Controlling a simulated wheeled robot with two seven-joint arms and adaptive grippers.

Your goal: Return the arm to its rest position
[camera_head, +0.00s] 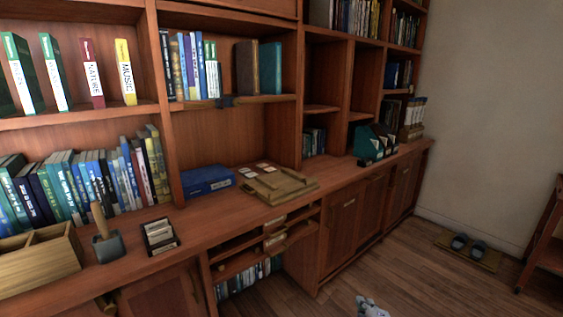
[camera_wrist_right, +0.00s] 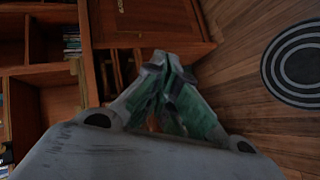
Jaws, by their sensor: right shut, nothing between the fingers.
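My right gripper (camera_head: 370,306) shows as a small grey shape at the bottom edge of the head view, over the wooden floor and in front of the cabinets. In the right wrist view my right gripper (camera_wrist_right: 165,68) is shut, with its fingers together and nothing between them. It is apart from the shelves and everything on them. The rest of the right arm is out of the head view. My left gripper is in neither view.
A wooden bookcase with a counter (camera_head: 215,217) runs along the wall, holding books, a blue box (camera_head: 208,181) and a wooden tray (camera_head: 285,186). A reddish wooden stand (camera_head: 545,245) is at far right. A round striped mat (camera_wrist_right: 299,62) lies on open floor.

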